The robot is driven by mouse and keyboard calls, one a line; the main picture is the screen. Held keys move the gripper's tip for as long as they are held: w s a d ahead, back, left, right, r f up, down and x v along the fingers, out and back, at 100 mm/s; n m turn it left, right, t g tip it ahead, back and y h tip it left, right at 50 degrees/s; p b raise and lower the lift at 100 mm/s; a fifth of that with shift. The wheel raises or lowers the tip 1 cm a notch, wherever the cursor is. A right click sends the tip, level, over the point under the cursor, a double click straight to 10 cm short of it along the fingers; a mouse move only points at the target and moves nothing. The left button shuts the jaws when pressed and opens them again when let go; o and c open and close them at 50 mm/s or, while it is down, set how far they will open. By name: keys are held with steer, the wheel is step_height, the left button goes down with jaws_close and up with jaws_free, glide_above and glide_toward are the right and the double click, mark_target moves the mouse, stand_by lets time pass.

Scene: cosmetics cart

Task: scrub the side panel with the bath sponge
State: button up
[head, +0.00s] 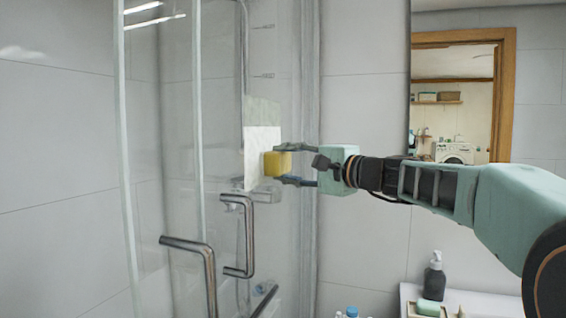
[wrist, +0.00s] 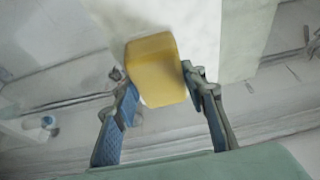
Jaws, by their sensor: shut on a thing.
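The yellow bath sponge (head: 273,164) is a small block held between the fingertips of my gripper (head: 284,164). In the wrist view the sponge (wrist: 156,68) sits between both blue-padded fingers of my gripper (wrist: 160,84), tilted slightly. A pale, whitish rectangular patch (head: 262,137) shows on the glass side panel (head: 283,90), directly at the sponge. In the wrist view the patch (wrist: 205,30) fills the top behind the sponge. The sponge's far face overlaps the patch's right edge in the head view. Whether it touches the glass I cannot tell.
Metal door handles (head: 245,235) stand below and left of the sponge. A mirror (head: 480,110) hangs on the wall behind my arm. A dark pump bottle (head: 434,275) and a green soap bar (head: 430,308) sit on a white surface at lower right.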

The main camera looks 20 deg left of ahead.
mark_target(281, 154)
steer(key=shift+w+p, duration=1.95)
steer(key=shift+w, duration=2)
steer(key=shift+s+r+b, duration=0.55)
steer(key=shift+s+r, duration=0.1)
steer(key=shift+s, duration=0.25)
steer(key=shift+s+r+b, duration=0.5)
steer(key=shift+s+r, duration=0.1)
steer(key=shift+s, duration=0.3)
steer(key=shift+s+f+b, duration=0.15)
steer(key=shift+s+b, duration=0.8)
steer(key=shift+b, duration=0.15)
steer(key=shift+s+b, duration=0.6)
steer(key=shift+s, duration=0.25)
steer(key=shift+s+a+b, duration=0.1)
steer(key=shift+s+b, duration=0.4)
steer(key=shift+b, duration=0.05)
steer(key=shift+s+a+b, duration=0.1)
steer(key=shift+s+b, duration=0.75)
steer(key=shift+s, duration=0.4)
